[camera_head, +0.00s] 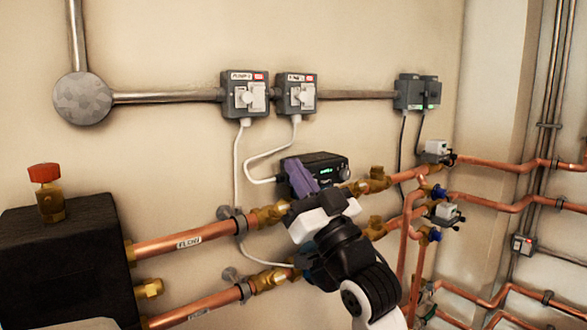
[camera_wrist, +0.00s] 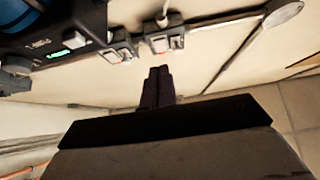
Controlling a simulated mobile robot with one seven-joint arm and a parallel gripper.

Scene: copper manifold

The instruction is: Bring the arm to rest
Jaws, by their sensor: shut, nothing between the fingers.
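My gripper (camera_head: 299,178) is in front of the copper manifold in the head view, with its purple fingers pointing up and a little left. In the wrist view its fingers (camera_wrist: 158,87) are together, with nothing between them. A black control box (camera_head: 327,166) with a green display is just behind and to the right of the fingers. I cannot tell whether they touch. My white and black wrist hides part of the pipes and valves behind it.
Copper pipes (camera_head: 185,240) with brass valves run across below the gripper. A black box with a red-capped valve (camera_head: 44,173) stands left. Two grey switch boxes (camera_head: 245,95) and a dark twin box (camera_head: 417,92) hang above. White cables (camera_head: 239,180) hang down the wall.

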